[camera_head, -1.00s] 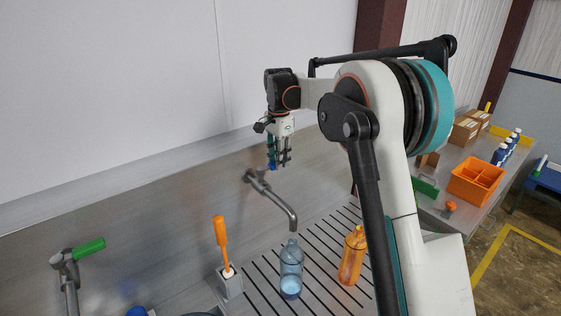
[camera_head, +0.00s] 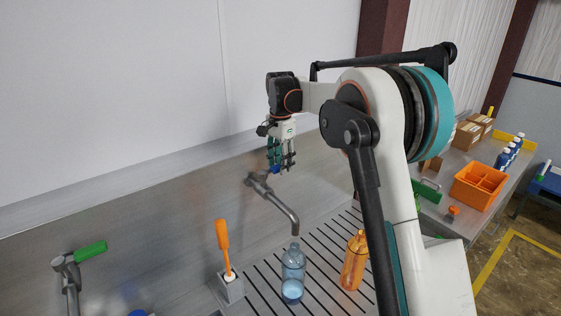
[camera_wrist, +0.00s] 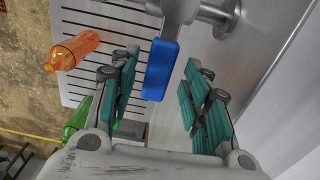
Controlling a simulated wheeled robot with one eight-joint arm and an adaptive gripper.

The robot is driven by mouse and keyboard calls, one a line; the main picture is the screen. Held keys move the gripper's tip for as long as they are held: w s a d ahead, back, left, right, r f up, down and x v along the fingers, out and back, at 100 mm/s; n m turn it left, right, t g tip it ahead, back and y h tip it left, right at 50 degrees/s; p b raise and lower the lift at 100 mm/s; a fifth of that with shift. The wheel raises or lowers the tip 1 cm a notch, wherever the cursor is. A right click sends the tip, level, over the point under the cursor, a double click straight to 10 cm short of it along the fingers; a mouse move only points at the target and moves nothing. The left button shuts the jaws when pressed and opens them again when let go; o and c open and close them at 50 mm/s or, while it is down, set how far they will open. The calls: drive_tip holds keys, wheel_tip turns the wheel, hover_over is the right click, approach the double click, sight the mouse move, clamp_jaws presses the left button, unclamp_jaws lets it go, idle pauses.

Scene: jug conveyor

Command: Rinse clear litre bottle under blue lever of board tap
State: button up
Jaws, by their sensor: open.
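The clear litre bottle (camera_head: 292,277) stands upright on the slotted drainboard, right below the mouth of the board tap's grey spout (camera_head: 283,211). A pale blue patch shows low in it; I cannot make out a water stream. The tap's blue lever (camera_head: 276,170) is partly hidden by my gripper (camera_head: 281,164) in the head view. In the wrist view the lever (camera_wrist: 160,69) lies between the spread teal-padded fingers of my gripper (camera_wrist: 163,98), with gaps on both sides. The gripper is open and holds nothing. The clear bottle is not seen in the wrist view.
An orange bottle (camera_head: 353,262) stands right of the clear one. An orange-handled brush (camera_head: 223,240) sits in a grey holder to the left. A green-lever tap (camera_head: 80,254) is at far left. An orange crate (camera_head: 479,187) is on the right bench. The wall rises close behind.

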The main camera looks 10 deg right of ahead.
wheel_tip(320, 180, up, 12)
idle(0.6)
drive_tip(key=shift+s+f, duration=0.1)
drive_tip(key=s+f+n+t+b, duration=0.1)
drive_tip(key=s+f+n+b, duration=0.1)
drive_tip(key=s+f+b, duration=0.4)
drive_tip(key=s+f+n+t+b, duration=0.2)
drive_tip(key=s+n+b, duration=0.15)
drive_tip(key=s, duration=0.45)
drive_tip(key=s+f+n+t+b, duration=0.1)
drive_tip(key=s+f+n+b, duration=0.15)
drive_tip(key=s+b, duration=0.4)
drive_tip(key=s+f+n+t+b, duration=0.1)
drive_tip(key=s+f+b, duration=0.4)
drive_tip(key=s+f, duration=0.5)
drive_tip(key=s+f+n+t+b, duration=0.2)
drive_tip(key=s+f+n+b, duration=0.2)
drive_tip(key=s+f, duration=0.6)
wheel_tip(320, 180, down, 5)
drive_tip(key=shift+a+f+b, duration=0.15)
drive_tip(key=shift+b, duration=0.65)
